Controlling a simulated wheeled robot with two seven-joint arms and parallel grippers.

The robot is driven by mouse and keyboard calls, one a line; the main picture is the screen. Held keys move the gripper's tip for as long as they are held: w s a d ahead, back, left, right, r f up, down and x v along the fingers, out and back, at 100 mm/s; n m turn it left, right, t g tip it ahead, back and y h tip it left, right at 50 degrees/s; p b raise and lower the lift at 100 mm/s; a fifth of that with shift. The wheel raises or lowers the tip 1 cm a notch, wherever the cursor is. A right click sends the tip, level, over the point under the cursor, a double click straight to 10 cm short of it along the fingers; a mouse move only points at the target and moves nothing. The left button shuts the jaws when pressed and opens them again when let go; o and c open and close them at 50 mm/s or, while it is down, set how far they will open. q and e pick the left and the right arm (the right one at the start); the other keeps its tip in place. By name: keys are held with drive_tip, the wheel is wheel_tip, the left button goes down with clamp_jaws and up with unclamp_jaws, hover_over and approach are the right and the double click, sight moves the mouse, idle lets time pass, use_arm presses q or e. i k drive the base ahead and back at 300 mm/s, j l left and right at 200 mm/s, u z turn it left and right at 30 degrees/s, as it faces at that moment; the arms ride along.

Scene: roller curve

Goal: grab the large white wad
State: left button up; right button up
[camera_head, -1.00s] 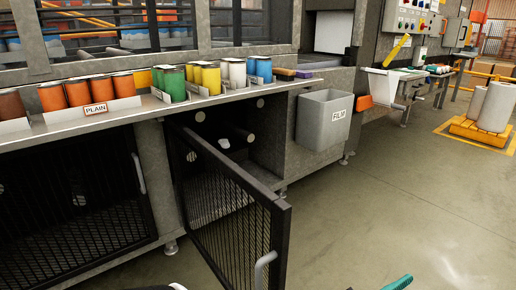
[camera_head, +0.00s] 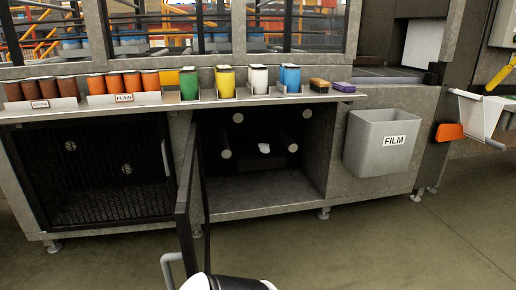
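A small white wad (camera_head: 264,148) shows inside the open, dark cabinet bay (camera_head: 265,190) under the counter. It sits toward the back, among several pale round roller ends (camera_head: 238,118). I cannot tell what it rests on or is stuck to. The mesh door (camera_head: 187,195) of this bay stands open toward me, seen nearly edge-on, with a grey handle (camera_head: 170,270) low on it. A white and black part of my own arm shows at the bottom edge, by the door. Neither of my grippers' fingers is in view.
Coloured cans, such as the green can (camera_head: 189,84), line the counter ledge (camera_head: 180,104) above the bay. A grey FILM bin (camera_head: 381,145) hangs to the right. A closed mesh door (camera_head: 100,170) is on the left. Floor (camera_head: 380,240) in front is clear on the right.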

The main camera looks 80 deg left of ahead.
sight(264, 147)
drive_tip(key=i+j+u, duration=0.2)
drive_tip(key=u, duration=0.25)
drive_tip(key=i+u, duration=0.85)
drive_tip(key=i+l+u, duration=0.15)
drive_tip(key=u, duration=0.3)
drive_tip(key=i+l+u, duration=0.4)
drive_tip(key=k+j, duration=0.05)
drive_tip(key=j, duration=0.05)
